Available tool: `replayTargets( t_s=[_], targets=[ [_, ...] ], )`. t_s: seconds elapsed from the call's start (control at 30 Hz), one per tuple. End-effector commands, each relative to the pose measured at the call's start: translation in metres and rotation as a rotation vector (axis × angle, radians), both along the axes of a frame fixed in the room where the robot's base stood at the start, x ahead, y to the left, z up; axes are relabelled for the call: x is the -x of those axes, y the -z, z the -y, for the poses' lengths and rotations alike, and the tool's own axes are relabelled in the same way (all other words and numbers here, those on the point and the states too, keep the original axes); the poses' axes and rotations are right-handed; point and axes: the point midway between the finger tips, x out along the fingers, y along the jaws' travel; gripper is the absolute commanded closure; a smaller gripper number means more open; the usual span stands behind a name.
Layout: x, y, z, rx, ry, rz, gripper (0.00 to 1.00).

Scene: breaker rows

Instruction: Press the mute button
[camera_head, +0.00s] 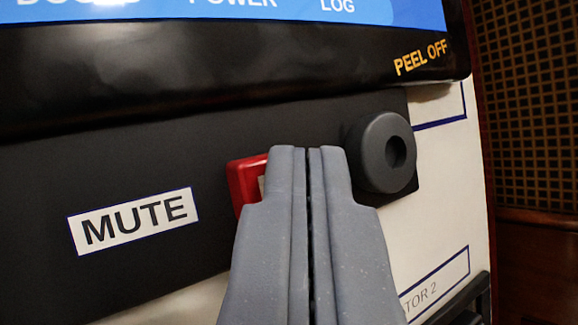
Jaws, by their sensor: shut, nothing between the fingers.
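The mute button is a red square-edged button (243,182) on a dark panel strip, right of the white label reading MUTE (133,220). Its right part is hidden behind my gripper (306,150). My gripper is shut and empty, its two grey fingers side by side and pointing up at the panel. The fingertips overlap the button's right side in the picture. I cannot tell whether they touch it.
A round grey knob (381,152) stands out just right of my fingertips. Above is a glossy black-framed screen (230,65) with a blue display and "PEEL OFF" on its frame. A white panel (441,190) lies right, with a dark lattice wall (530,100) beyond.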

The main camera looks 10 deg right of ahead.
Motion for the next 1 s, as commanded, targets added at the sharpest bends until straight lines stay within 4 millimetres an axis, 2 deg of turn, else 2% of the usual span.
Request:
replayTargets(
  t_s=[0.27, 1.0],
  targets=[
    [0.003, 0.001, 0.001, 0.001, 0.000, -0.001, 1.00],
    [0.058, 0.002, 0.016, -0.001, 0.000, -0.003, 1.00]
  ],
)
